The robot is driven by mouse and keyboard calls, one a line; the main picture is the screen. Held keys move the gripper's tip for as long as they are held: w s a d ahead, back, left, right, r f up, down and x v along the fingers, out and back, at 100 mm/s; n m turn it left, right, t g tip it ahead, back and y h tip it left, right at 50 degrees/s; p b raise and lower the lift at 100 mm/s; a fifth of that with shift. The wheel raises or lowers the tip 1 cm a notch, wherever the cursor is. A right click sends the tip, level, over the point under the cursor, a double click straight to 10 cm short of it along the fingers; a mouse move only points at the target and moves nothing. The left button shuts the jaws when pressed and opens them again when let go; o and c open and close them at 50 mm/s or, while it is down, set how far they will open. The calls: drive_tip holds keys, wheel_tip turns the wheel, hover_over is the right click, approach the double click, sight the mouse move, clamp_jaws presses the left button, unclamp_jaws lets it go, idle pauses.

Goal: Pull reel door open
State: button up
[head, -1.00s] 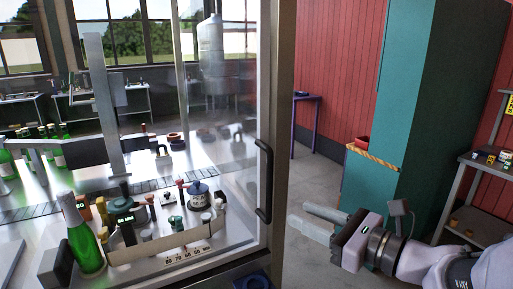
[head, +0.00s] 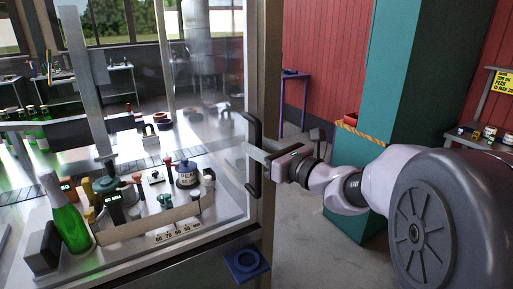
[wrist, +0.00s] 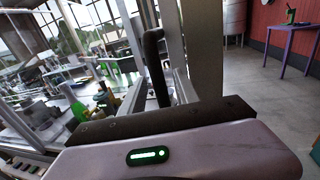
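The door is a clear glass panel (head: 205,85) in a metal frame, and it looks closed. A black upright bar handle (head: 251,130) is on its right edge. The handle also shows in the wrist view (wrist: 155,65), rising between my fingers. My gripper (head: 258,155) reaches the handle from the right at about its mid-height. The fingers look apart, one on each side of the bar, with no clear grip on it. The far finger is partly hidden by the handle and glass.
A blue square fitting (head: 246,263) sits below the handle. A teal cabinet (head: 400,75) stands to the right, with open floor before it.

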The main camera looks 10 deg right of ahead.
clamp_jaws()
idle(1.4)
